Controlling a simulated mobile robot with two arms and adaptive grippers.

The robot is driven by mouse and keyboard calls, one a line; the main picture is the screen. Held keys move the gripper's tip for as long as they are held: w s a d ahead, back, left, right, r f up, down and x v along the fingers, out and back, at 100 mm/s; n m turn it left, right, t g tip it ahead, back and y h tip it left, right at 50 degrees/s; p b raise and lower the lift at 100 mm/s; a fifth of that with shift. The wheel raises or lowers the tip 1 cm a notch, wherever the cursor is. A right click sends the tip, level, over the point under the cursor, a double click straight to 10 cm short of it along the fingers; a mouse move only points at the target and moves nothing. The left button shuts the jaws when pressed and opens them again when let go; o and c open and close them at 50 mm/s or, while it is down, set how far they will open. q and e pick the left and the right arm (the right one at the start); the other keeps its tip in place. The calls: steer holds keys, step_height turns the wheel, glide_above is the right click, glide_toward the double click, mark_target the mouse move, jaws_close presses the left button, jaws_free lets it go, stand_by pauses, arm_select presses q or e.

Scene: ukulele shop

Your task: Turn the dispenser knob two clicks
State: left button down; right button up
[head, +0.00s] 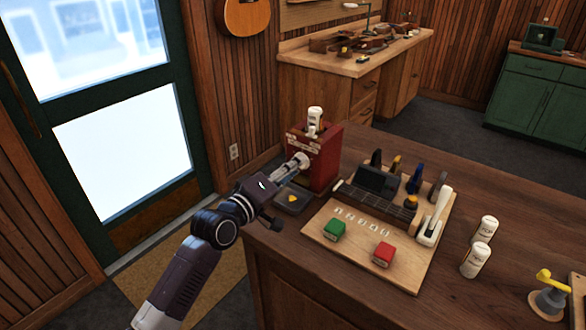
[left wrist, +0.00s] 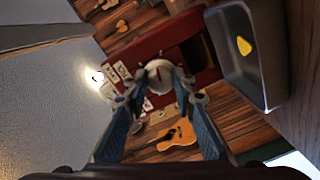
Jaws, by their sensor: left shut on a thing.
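The red dispenser (head: 322,160) stands at the left end of the wooden counter, with a white bottle (head: 315,120) upright on its top. Its pale round knob (left wrist: 160,76) is on the side facing my left arm. My left gripper (head: 298,163) reaches it from the left, and its fingers (left wrist: 157,84) are shut on the knob in the left wrist view. A grey tray (head: 304,202) sits at the dispenser's foot with a yellow pick (head: 292,198) in it. The tray also shows in the left wrist view (left wrist: 233,50). My right gripper is not in view.
A wooden board (head: 318,236) holds a green block (head: 334,230), a red block (head: 383,254) and several tools. Two white bottles (head: 475,260) and a yellow-handled item (head: 548,297) stand to the right. A workbench (head: 350,62) is behind; the counter's back right is clear.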

arm_select(q)
steer(key=shift+r+m, duration=0.2)
steer(key=shift+m, duration=0.9)
steer(key=c, duration=1.8)
jaws_free()
steer(key=shift+o, duration=1)
steer(key=shift+w+d+f, duration=0.2)
steer(key=shift+s+a, duration=0.45)
steer(key=shift+s, duration=0.1)
steer(key=v, duration=1)
steer(key=shift+s+a, duration=0.15)
steer(key=shift+s, duration=0.15)
